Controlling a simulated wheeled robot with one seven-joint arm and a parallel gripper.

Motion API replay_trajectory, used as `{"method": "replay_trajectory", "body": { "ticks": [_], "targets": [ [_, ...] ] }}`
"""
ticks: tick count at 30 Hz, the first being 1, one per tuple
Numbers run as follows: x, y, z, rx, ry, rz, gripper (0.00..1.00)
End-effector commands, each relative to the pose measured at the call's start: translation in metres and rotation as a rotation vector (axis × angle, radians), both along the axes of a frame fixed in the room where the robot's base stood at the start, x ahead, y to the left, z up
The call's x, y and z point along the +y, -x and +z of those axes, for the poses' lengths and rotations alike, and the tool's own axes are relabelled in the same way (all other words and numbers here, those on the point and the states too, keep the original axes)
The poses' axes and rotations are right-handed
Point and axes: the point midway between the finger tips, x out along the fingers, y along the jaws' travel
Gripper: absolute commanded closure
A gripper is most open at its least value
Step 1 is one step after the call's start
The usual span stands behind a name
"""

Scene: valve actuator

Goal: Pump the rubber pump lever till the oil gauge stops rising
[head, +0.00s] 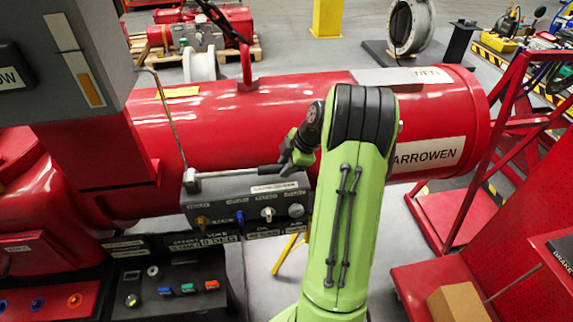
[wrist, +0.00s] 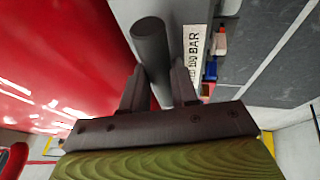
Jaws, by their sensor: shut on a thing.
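The pump lever (head: 238,172) shows in the head view as a grey bar running roughly level above the grey control box (head: 248,207). My gripper (head: 290,158) is at the bar's right end, partly hidden by my green arm. In the wrist view, the dark round lever grip (wrist: 150,42) stands between the two fingers of my gripper (wrist: 158,70), which are shut on it. A grey housing at the upper left has a narrow window with an amber lower part (head: 90,88), which looks like the oil gauge. Its exact level is hard to read.
A large red cylinder (head: 240,120) lies close behind the lever. A thin upright rod (head: 168,120) rises at the lever's left end. Below left is a black panel with coloured buttons (head: 180,289). A red frame (head: 500,130) and cardboard box (head: 458,303) stand right.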

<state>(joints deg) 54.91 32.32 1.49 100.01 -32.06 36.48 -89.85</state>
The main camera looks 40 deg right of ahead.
Motion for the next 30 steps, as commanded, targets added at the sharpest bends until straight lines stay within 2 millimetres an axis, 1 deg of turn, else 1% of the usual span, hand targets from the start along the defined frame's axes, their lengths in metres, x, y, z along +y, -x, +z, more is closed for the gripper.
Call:
{"method": "replay_trajectory", "body": {
  "ticks": [2, 4, 5, 9, 12, 16, 18, 21, 30],
  "targets": [
    [0.000, -0.001, 0.004, 0.007, 0.014, 0.002, 1.00],
    [0.001, -0.002, 0.015, 0.025, 0.048, 0.006, 1.00],
    [0.002, -0.003, 0.022, 0.038, 0.068, 0.008, 1.00],
    [0.008, -0.008, 0.059, 0.113, 0.185, 0.010, 1.00],
    [0.014, -0.011, 0.082, 0.165, 0.258, 0.010, 1.00],
    [0.021, -0.016, 0.105, 0.219, 0.333, 0.008, 1.00],
    [0.024, -0.018, 0.112, 0.239, 0.362, 0.007, 1.00],
    [0.026, -0.019, 0.119, 0.257, 0.386, 0.003, 1.00],
    [0.026, -0.019, 0.120, 0.261, 0.397, 0.001, 1.00]
  ]
}}
